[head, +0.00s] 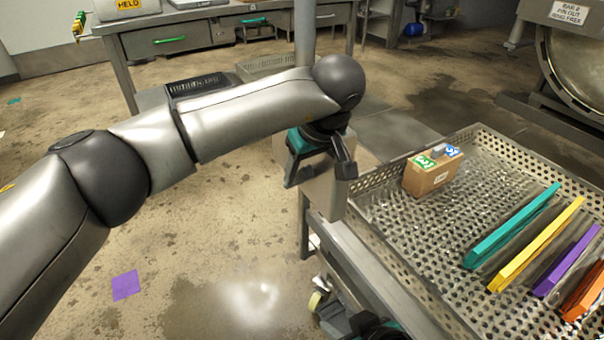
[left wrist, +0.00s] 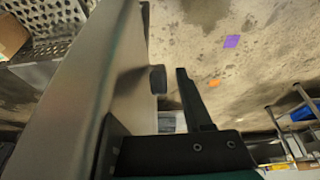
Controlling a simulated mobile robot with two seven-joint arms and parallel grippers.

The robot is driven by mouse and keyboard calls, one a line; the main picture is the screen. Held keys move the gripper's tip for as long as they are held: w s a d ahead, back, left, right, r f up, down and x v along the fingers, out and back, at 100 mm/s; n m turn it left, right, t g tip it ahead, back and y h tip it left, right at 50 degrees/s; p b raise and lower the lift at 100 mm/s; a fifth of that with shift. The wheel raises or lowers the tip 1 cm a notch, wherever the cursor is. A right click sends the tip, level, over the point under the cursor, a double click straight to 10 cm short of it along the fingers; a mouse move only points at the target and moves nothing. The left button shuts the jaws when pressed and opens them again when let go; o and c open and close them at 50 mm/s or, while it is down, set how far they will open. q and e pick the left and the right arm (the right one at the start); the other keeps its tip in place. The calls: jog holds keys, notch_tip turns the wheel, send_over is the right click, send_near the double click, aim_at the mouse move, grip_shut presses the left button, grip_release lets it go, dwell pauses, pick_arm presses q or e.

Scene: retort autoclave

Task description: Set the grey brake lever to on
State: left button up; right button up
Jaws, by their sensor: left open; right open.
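I cannot clearly make out the grey brake lever in the head view; my left gripper and arm cover part of the cart's near corner. My left gripper (head: 320,172) is open and points down at a grey box-like part (head: 328,198) at that corner. In the left wrist view a broad grey panel (left wrist: 75,90) fills the left side, close to the jaws, and a short dark knob (left wrist: 158,79) shows beside its edge; I cannot tell whether it belongs to the lever. My right gripper (head: 365,326) is open, low at the bottom edge, beside the cart's legs and partly cut off.
A perforated metal tray (head: 375,225) on the cart holds a brown box (head: 430,178) and several coloured upright plates. A workbench (head: 175,45) with drawers stands behind, and a round autoclave door (head: 580,65) is at the upper right.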

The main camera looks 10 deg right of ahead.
pick_arm(q)
jog(key=shift+f, duration=0.25)
grip_shut()
dwell(0.4)
dwell(1.0)
